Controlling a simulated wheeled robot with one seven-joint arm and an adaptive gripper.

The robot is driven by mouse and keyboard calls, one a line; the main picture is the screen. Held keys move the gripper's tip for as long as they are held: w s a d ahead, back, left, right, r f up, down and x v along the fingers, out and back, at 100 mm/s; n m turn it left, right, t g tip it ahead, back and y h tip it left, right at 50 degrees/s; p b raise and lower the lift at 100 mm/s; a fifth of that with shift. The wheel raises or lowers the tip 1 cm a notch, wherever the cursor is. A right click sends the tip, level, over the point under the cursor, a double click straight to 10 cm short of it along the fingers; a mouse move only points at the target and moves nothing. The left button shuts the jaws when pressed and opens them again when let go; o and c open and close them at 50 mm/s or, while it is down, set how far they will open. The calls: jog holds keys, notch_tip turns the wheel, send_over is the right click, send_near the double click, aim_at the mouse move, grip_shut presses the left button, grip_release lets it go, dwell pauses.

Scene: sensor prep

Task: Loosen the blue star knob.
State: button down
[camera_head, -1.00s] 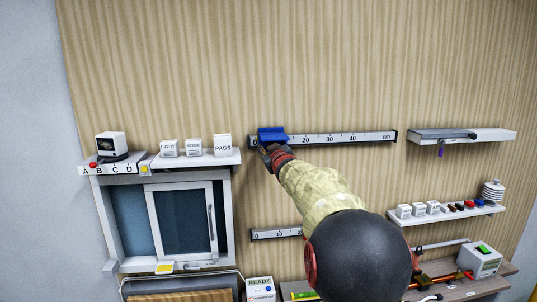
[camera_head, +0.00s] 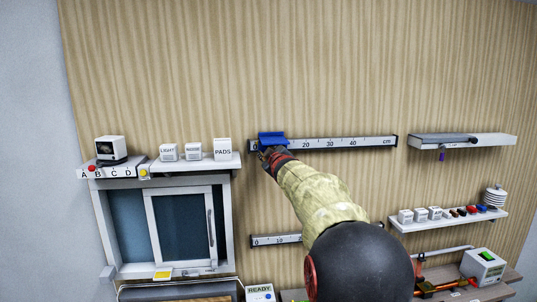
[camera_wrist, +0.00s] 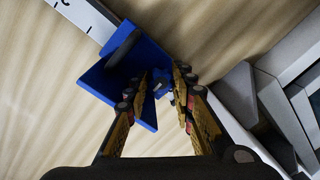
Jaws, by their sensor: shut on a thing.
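A blue carriage (camera_head: 271,138) sits at the low end of the upper ruler rail (camera_head: 345,143) on the wood wall. It also shows in the wrist view as an angled blue block (camera_wrist: 122,75). The blue star knob (camera_wrist: 162,84) shows in the wrist view below the carriage, between my fingertips; the fingers hide part of it. My gripper (camera_wrist: 165,88) is shut on the knob, one finger on each side. In the head view my gripper (camera_head: 268,157) is just under the carriage, and the knob is hidden there.
A sliding-door cabinet (camera_head: 150,192) with boxes on its top stands to the left. A lower ruler rail (camera_head: 275,240) runs beneath my arm. Shelves (camera_head: 450,221) with small items are at the right. The wall above the upper rail is clear.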

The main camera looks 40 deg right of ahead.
jog(key=c, duration=1.6)
grip_release()
jog(key=shift+o, duration=0.5)
jog(key=shift+r, duration=0.15)
jog(key=v, duration=0.8)
jog(key=shift+f, duration=0.3)
jog(key=shift+w+f, duration=0.1)
